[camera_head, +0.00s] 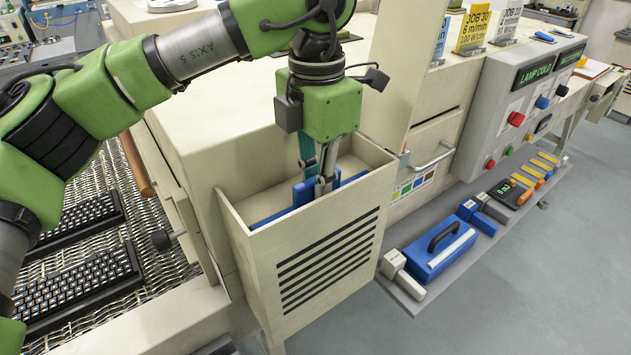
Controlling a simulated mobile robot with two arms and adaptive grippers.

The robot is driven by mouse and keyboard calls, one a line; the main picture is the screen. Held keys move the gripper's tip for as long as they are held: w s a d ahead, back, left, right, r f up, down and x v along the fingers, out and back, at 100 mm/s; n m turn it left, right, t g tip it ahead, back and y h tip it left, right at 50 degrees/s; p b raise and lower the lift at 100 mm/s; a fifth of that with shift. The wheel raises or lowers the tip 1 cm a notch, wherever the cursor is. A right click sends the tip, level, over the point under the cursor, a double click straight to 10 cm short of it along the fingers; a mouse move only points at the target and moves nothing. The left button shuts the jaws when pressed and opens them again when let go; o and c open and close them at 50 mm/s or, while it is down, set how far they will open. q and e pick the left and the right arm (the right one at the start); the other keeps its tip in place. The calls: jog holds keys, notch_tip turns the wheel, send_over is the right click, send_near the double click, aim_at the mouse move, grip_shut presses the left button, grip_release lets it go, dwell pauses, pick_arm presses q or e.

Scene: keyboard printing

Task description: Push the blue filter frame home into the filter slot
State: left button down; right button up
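The blue filter frame (270,216) sits low inside the open-topped, cream filter slot housing (262,252) in the middle of the camera_head view. Its top edge shows as a blue strip below the housing's rim, with a raised blue tab (301,194) near the middle. My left gripper (316,184) points down into the housing from above, its fingertips at the tab. One metal finger stands against the tab's right side; I cannot tell whether the fingers are closed on it. The frame's lower part is hidden by the vented front wall. My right gripper is not in view.
A grey shelf (412,305) at right holds a blue case with a black handle (438,250) and several small items. A grey control panel (520,110) stands behind it. Black keyboards (75,285) lie on a mesh conveyor at left. The floor at lower right is clear.

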pick_arm(q)
jog(key=shift+d+r+p, duration=0.1)
jog(key=shift+r+p, duration=0.4)
jog(key=shift+r, duration=0.4)
jog(key=shift+r+p, duration=0.8)
jog(key=shift+r, duration=0.35)
jog(key=shift+r+p, duration=0.75)
jog(key=shift+r, duration=0.3)
jog(key=shift+r+p, duration=1.4)
jog(key=shift+r, duration=0.5)
notch_tip(320, 180, up, 11)
jog(key=p, duration=0.8)
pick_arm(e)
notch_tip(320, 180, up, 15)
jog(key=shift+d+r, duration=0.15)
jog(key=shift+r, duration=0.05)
pick_arm(q)
jog(key=shift+f, duration=0.15)
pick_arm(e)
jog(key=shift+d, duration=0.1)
pick_arm(q)
jog(key=shift+p, duration=0.3)
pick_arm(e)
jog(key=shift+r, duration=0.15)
